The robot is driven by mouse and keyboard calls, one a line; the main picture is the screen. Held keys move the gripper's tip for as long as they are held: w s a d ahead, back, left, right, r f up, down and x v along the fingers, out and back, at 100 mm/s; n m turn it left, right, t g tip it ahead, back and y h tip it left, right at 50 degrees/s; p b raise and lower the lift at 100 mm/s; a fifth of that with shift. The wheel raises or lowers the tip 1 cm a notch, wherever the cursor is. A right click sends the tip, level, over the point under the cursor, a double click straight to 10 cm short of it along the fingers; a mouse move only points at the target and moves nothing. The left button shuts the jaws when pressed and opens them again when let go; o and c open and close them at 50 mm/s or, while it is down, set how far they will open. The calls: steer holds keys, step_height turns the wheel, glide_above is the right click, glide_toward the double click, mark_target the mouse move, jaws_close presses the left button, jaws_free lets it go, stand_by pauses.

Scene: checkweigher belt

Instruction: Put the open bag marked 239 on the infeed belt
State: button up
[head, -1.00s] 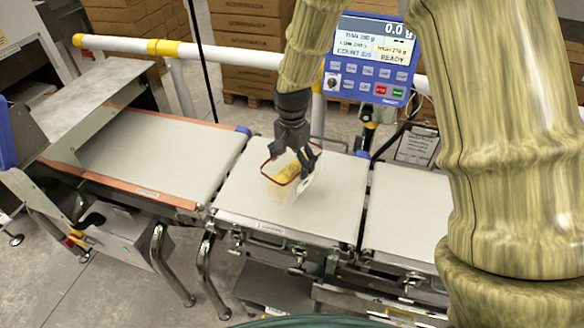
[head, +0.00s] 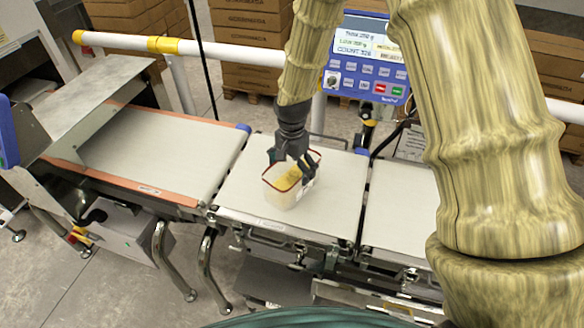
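The open bag (head: 280,196) is pale and see-through, with a red rim and yellow contents at its top. It is over the middle belt (head: 335,215), and I cannot tell whether its bottom touches the belt. No number can be read on it. My gripper (head: 291,168) points down at the bag's mouth, its dark fingers at the rim and seemingly closed on the bag's upper edge. The fingers hide part of the rim. The left belt (head: 150,150) has orange edges and is empty. Which belt is the infeed is not labelled legibly.
A right belt (head: 400,215) continues the line and is bare. A blue display panel (head: 365,70) stands behind the middle belt. A white rail (head: 225,55) with yellow sleeves runs behind the belts. A metal cover (head: 85,105) stands over the left belt's far end.

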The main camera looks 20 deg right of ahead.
steer(key=shift+r, duration=0.2)
step_height(320, 180, up, 12)
steer(key=b, duration=0.3)
steer(key=shift+b, duration=0.35)
stand_by(0.7)
